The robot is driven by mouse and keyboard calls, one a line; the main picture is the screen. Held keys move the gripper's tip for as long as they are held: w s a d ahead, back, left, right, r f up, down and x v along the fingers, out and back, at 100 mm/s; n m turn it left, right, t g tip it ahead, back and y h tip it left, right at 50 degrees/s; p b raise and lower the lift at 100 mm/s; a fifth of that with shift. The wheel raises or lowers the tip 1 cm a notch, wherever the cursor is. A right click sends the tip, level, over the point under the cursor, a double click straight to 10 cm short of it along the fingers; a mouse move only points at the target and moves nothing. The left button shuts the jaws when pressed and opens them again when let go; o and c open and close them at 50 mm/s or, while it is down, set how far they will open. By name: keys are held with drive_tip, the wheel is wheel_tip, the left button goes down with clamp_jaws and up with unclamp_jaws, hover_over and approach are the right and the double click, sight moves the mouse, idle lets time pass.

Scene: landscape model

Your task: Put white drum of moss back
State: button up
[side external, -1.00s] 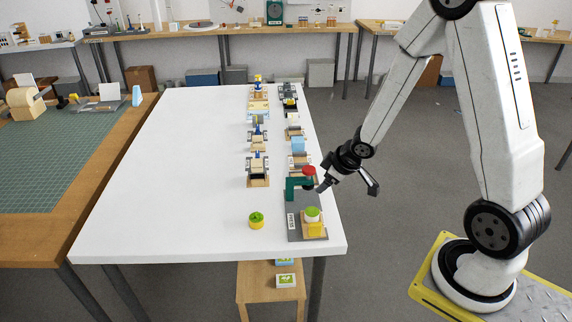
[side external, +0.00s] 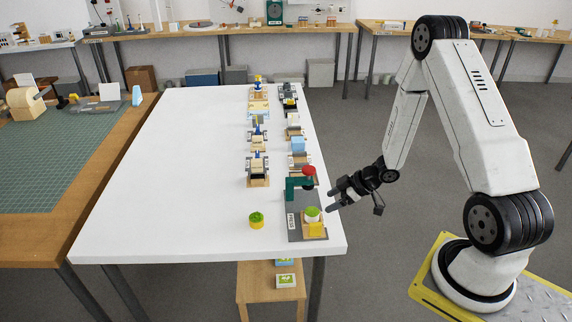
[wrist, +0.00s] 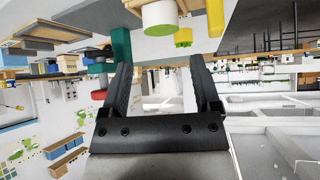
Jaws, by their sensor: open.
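The white drum of moss (side external: 312,215), a short white cylinder with a green top, stands upright on a small wooden base on a grey board (side external: 293,227) near the table's front right corner. In the wrist view the white drum (wrist: 159,18) appears upside down, beyond the fingertips. My gripper (side external: 332,199) is open and empty, just right of the drum and apart from it. Its two black fingers (wrist: 160,66) show spread in the wrist view. A yellow drum of moss (side external: 256,222) stands on the white table, left of the board.
A yellow block (side external: 317,229) sits right in front of the white drum. A green stand (side external: 293,187) with a red knob (side external: 309,171) rises behind it. Two rows of small models run back along the white table (side external: 180,190). Its left half is clear.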

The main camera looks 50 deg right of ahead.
sight(312, 211)
drive_tip(key=shift+x, duration=1.05)
drive_tip(key=shift+x, duration=2.6)
drive_tip(key=shift+s+a, duration=0.1)
clamp_jaws()
drive_tip(key=shift+r, duration=0.15)
wheel_tip(312, 211, up, 10)
